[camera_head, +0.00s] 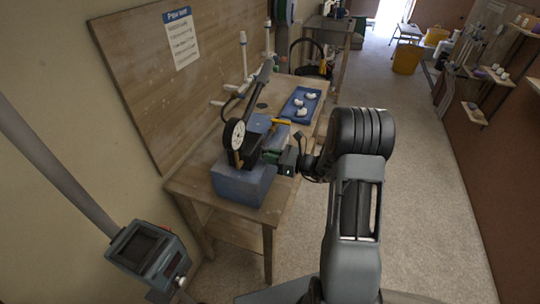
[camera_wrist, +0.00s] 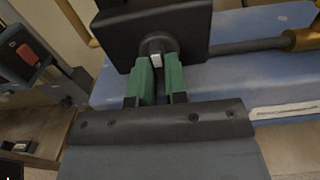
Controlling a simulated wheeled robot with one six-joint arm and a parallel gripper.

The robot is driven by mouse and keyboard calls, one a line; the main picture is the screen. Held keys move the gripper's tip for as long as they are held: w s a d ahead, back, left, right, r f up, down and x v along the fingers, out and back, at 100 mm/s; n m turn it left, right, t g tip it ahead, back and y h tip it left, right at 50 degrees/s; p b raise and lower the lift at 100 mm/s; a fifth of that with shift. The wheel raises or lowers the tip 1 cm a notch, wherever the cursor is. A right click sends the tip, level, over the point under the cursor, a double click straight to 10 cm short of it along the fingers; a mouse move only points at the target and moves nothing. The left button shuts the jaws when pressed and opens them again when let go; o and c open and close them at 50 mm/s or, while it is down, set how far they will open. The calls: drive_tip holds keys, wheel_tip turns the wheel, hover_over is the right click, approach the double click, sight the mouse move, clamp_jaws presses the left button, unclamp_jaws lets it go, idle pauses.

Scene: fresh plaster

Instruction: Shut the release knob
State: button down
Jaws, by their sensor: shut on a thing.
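The release knob (camera_wrist: 157,43) is a dark round knob with a pale tip, on the face of a black block (camera_wrist: 185,24). My gripper (camera_wrist: 159,66) has its two green fingers closed on either side of the knob, in the wrist view. In the head view my gripper (camera_head: 283,159) reaches in from the right to the black hand pump (camera_head: 252,146), which stands on a blue block (camera_head: 240,184) on the bench. The pump has a white round gauge (camera_head: 234,133) and a long lever slanting up. The knob is hidden in the head view.
The wooden bench (camera_head: 190,182) stands against a board with a posted sheet (camera_head: 182,38). A blue tray (camera_head: 300,104) with several white pieces lies behind the pump. A grey device with a screen (camera_head: 148,257) stands at lower left. The floor right of my arm is clear.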

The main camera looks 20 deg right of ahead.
drive_tip(key=shift+r, duration=0.15)
drive_tip(key=c, duration=1.4)
unclamp_jaws()
drive_tip(key=b+v, duration=0.2)
drive_tip(key=v, duration=1.2)
drive_tip(key=shift+w, duration=0.1)
